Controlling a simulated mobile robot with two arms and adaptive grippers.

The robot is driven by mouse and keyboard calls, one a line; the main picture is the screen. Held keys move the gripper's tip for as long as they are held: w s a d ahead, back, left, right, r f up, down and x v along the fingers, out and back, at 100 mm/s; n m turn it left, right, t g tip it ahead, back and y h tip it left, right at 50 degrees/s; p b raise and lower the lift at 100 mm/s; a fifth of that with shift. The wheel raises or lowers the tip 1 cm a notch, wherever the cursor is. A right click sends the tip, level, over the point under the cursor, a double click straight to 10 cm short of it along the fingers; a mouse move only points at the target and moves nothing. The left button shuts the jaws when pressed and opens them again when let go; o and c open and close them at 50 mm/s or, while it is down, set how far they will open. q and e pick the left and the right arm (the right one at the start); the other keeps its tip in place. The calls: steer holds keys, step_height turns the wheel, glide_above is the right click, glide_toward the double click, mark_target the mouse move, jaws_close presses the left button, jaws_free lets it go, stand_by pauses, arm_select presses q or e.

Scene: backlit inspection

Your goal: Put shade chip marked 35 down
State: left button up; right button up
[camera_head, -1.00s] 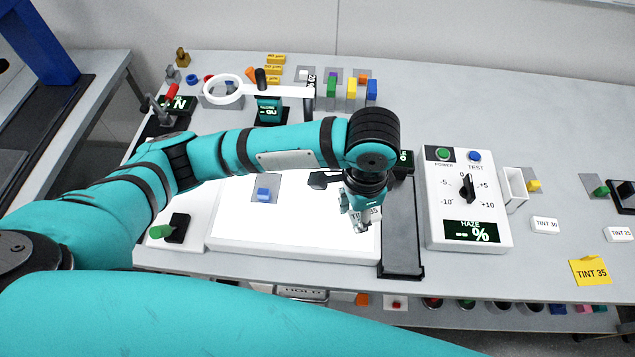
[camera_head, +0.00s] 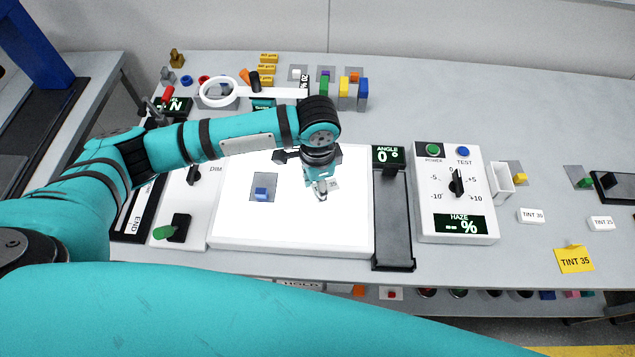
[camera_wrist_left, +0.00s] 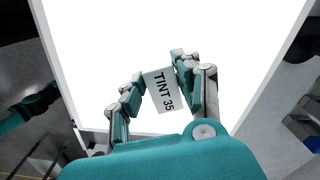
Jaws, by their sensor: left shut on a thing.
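The white shade chip marked TINT 35 (camera_wrist_left: 162,92) shows between my left gripper's fingers (camera_wrist_left: 158,80) in the left wrist view, its print readable. My left gripper (camera_head: 321,190) is shut on it, over the right part of the bright white light panel (camera_head: 240,228). In the head view, a pale bit of the chip (camera_head: 334,185) shows beside the fingers. I cannot tell whether the chip touches the panel. My right gripper is not in view.
A grey square with a blue piece (camera_head: 262,194) lies on the panel's left part. Right of the panel are a dark track (camera_head: 394,225) and a haze meter (camera_head: 452,190). Chips marked TINT 30 (camera_head: 531,215) and TINT 25 (camera_head: 601,223) and a yellow TINT 35 tag (camera_head: 574,260) lie farther right.

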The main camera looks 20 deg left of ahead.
arm_select(q)
steer(key=shift+f, duration=0.1)
steer(key=o, duration=1.1)
steer(key=shift+c, duration=0.2)
steer(key=shift+r, duration=0.4)
step_height(320, 180, up, 12)
steer(key=b, duration=0.2)
steer(key=shift+f, duration=0.25)
